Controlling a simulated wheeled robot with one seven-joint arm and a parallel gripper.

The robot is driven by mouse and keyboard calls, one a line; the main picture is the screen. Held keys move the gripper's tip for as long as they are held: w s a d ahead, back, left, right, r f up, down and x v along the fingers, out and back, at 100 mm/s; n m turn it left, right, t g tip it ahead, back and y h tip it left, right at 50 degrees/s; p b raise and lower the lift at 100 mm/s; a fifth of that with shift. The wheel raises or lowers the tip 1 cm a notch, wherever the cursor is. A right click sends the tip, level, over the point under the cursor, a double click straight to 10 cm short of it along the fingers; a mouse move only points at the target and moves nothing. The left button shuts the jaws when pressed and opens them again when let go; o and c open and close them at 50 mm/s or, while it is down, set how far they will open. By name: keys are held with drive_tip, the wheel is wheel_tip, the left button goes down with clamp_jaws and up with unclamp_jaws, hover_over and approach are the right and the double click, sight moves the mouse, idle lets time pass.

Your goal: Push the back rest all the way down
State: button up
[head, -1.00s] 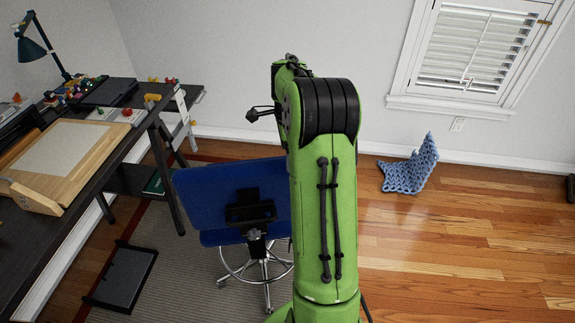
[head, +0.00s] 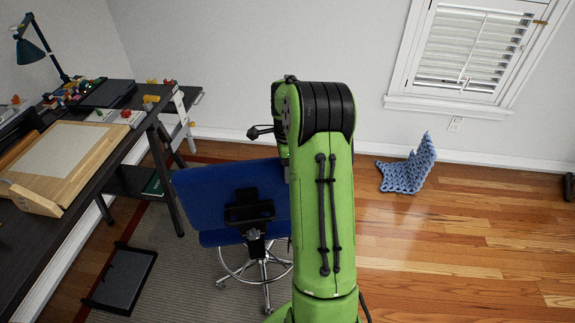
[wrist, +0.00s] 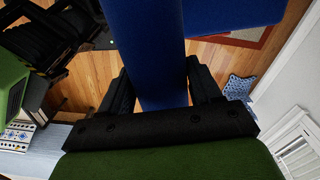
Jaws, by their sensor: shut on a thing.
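The blue back rest (head: 195,203) of the chair stands nearly upright in the head view, with a black bracket (head: 248,212) on the side facing me. My green arm covers its right edge. In the wrist view the back rest (wrist: 158,50) runs between the two black fingers of my gripper (wrist: 160,72). The gripper is shut on it. Another blue part of the chair (wrist: 230,14) shows at the top of the wrist view. My gripper is hidden behind the arm in the head view.
A dark desk (head: 85,205) with a wooden drawing board stands on the left. A black tray-like object (head: 122,279) lies on the grey rug (head: 185,275). A blue knitted blanket (head: 405,175) lies near the back wall.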

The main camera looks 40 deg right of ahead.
drive_tip(key=shift+c, duration=0.9)
wheel_tip(320, 180, down, 6)
drive_tip(key=b, duration=0.4)
drive_tip(key=shift+b, duration=0.4)
drive_tip(key=shift+s+a+r, duration=0.1)
drive_tip(key=shift+s+a, duration=0.05)
drive_tip(key=shift+s, duration=0.05)
drive_tip(key=o, duration=1.4)
drive_tip(key=shift+w, duration=0.15)
drive_tip(key=shift+d, duration=0.2)
drive_tip(key=shift+r, duration=0.1)
wheel_tip(320, 180, up, 16)
drive_tip(key=shift+w+f+p, duration=0.1)
drive_tip(key=shift+f+p, duration=0.05)
drive_tip(key=shift+p, duration=0.85)
